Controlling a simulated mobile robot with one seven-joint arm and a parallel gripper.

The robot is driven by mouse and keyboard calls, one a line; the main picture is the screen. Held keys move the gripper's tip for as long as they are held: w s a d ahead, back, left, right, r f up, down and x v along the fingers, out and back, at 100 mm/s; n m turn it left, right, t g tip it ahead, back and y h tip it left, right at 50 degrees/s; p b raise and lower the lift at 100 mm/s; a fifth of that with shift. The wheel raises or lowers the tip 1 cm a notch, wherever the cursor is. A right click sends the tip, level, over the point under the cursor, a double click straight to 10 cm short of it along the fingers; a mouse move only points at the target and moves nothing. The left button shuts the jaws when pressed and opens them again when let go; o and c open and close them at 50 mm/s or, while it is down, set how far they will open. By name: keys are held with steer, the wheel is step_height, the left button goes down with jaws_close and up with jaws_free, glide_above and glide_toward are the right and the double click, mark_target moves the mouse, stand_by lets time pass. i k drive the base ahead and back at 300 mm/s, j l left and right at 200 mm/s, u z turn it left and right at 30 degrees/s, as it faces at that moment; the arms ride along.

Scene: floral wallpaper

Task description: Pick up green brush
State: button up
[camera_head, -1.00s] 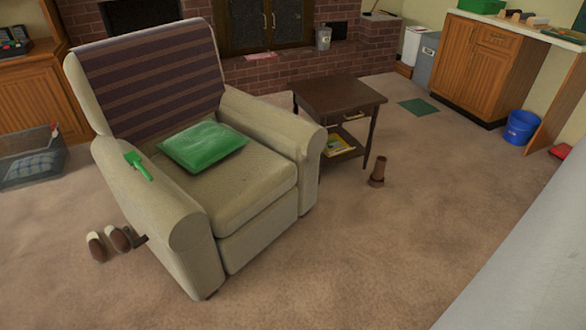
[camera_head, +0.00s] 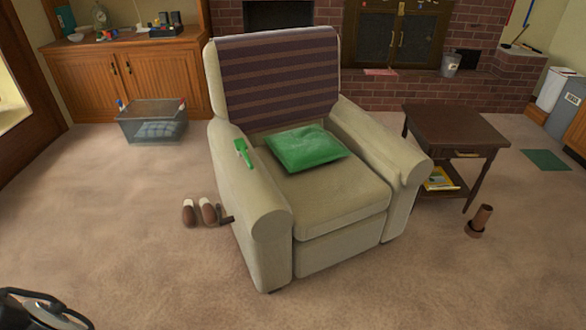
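The green brush (camera_head: 244,153) lies on top of the left armrest of a beige armchair (camera_head: 262,185). Its wide head is toward the chair back and its narrow handle points toward the front. Nothing covers it. My gripper is not in view.
A green cushion (camera_head: 306,148) lies on the seat. Brown slippers (camera_head: 199,212) are on the floor left of the chair. A dark side table (camera_head: 455,125) and a brown cylinder (camera_head: 480,220) stand right. A dark object (camera_head: 40,308), unclear, is at bottom left. Carpet is open in front and left.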

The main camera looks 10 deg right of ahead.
mark_target(241, 145)
steer(key=i+j+z, duration=0.15)
steer(key=i+j, duration=0.15)
steer(key=i+j+z, duration=0.1)
steer(key=i+j, duration=0.2)
steer(key=i+j+z, duration=0.15)
steer(key=j, duration=0.25)
steer(key=i+j+z, duration=0.1)
steer(key=i+j, duration=0.25)
steer(key=i+j+z, duration=0.15)
steer(key=j, duration=0.35)
steer(key=i+j+z, duration=0.1)
steer(key=i+j, duration=0.2)
steer(key=j, duration=0.15)
